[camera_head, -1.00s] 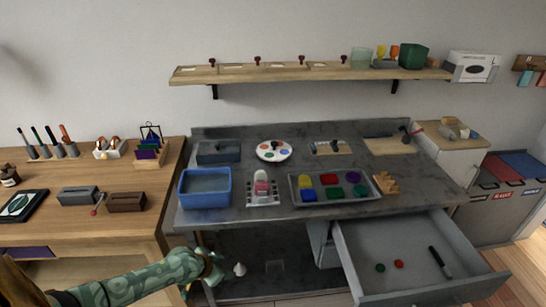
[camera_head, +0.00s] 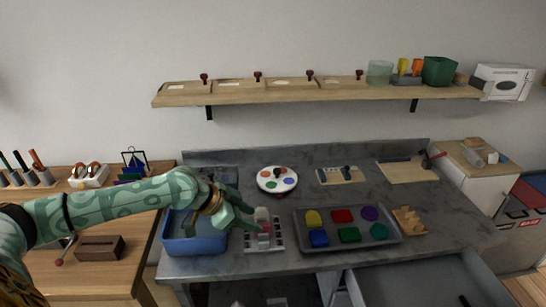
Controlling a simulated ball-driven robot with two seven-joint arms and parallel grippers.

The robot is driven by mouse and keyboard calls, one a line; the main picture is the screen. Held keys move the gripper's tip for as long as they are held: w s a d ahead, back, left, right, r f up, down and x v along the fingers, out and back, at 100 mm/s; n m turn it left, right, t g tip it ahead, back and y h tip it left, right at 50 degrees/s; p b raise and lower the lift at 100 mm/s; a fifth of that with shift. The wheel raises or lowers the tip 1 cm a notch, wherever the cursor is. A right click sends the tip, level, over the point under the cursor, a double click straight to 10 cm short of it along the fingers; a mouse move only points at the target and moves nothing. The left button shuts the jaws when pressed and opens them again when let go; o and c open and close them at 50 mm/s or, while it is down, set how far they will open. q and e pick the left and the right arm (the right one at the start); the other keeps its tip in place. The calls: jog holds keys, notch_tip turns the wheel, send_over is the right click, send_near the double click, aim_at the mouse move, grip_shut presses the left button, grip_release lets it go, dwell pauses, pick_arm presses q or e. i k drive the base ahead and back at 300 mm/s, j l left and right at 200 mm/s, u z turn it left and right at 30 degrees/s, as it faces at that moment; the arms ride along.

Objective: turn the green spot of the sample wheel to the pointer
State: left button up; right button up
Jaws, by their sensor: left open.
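The sample wheel (camera_head: 277,180) is a white disc with several coloured spots, lying toward the back of the grey worktop. A green spot shows at its lower left; the pointer is too small to make out. My left gripper (camera_head: 249,218) is open and empty. It is in front of the wheel and to its left in the picture, apart from it, above the area between the blue bin and the small rack. My right gripper is not in view.
My left arm passes in front of the blue bin (camera_head: 194,242). A rack (camera_head: 273,244) stands right of the bin, and a tray of coloured blocks (camera_head: 376,243) farther right. An open drawer (camera_head: 420,286) juts out below.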

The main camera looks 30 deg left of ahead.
aim_at(274, 179)
jog(key=i+j, duration=0.8)
